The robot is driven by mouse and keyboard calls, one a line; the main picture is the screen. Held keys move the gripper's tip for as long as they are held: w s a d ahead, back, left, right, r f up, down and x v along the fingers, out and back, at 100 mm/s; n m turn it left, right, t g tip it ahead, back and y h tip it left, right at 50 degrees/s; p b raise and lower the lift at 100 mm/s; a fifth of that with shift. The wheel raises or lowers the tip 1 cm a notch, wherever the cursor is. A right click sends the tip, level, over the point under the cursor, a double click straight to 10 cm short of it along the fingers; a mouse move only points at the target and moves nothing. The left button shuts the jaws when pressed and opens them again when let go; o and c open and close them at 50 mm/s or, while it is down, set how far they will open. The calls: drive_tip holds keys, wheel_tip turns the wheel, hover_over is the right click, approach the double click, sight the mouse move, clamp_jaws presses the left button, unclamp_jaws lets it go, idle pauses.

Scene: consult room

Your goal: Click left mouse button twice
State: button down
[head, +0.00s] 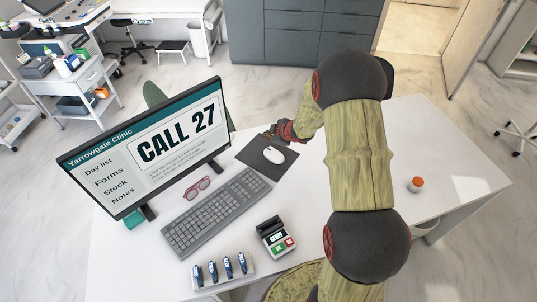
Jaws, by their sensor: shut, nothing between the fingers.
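A white computer mouse (274,155) lies on a dark mouse pad (252,160) on the white desk. My gripper (273,132) is just behind the mouse at the far edge of the pad, small and partly hidden by its own wrist. It looks shut and empty. Whether a fingertip touches the mouse cannot be told from this view. The monitor (150,150) left of the pad shows "Yarrowgate Clinic", "CALL 27" and a side list of Day list, Forms, Stock and Notes.
A grey keyboard (217,213), red glasses (197,187), a card terminal (276,240) and a rack of blue items (220,269) stand on the desk (312,215) left of my arm. An orange-capped bottle (416,184) stands at right, with clear desk around it.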

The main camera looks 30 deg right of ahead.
drive_tip(key=b, duration=0.5)
hover_over(267, 152)
wheel_tip(267, 152, down, 5)
drive_tip(key=shift+s+f, duration=0.15)
drive_tip(key=shift+f, duration=0.65)
drive_tip(key=shift+f, duration=0.1)
idle(0.4)
drive_tip(key=shift+f+b, duration=0.3)
drive_tip(key=shift+b, duration=0.05)
drive_tip(key=shift+f, duration=0.35)
idle(0.4)
drive_tip(key=shift+r, duration=0.2)
drive_tip(key=shift+r+p, duration=0.55)
drive_tip(key=shift+p, duration=0.15)
drive_tip(key=shift+r, duration=0.1)
